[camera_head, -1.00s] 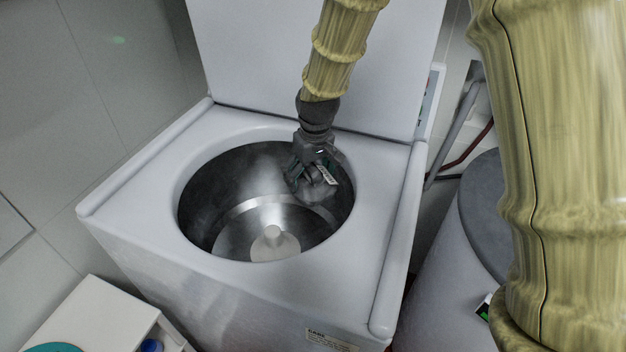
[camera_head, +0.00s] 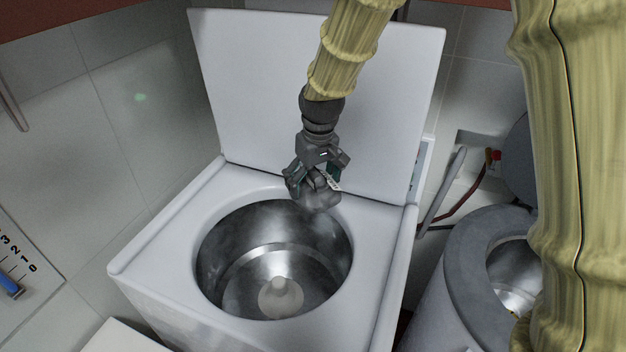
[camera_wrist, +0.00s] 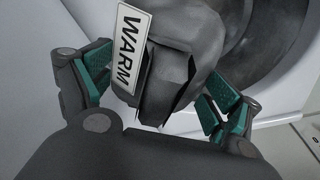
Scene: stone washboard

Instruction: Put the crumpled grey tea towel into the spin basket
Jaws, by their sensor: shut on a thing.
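My gripper (camera_head: 314,182) is shut on a crumpled grey tea towel (camera_head: 322,198). It holds the towel over the back right rim of the white machine's open metal drum. In the wrist view the towel (camera_wrist: 182,65) bulges between the green-padded fingers, with a white tag reading WARM (camera_wrist: 130,47). A grey cylinder (camera_head: 462,265) with a round opening stands at the right. The metal basket (camera_head: 512,272) inside it shows only in part, cut off by my arm.
The white machine (camera_head: 165,245) has its lid (camera_head: 250,90) raised behind my gripper. Its drum (camera_head: 240,250) holds a pale central post (camera_head: 280,295). A grey lid (camera_head: 520,160) stands up behind the cylinder. A pipe and hose (camera_head: 465,200) run between the two machines.

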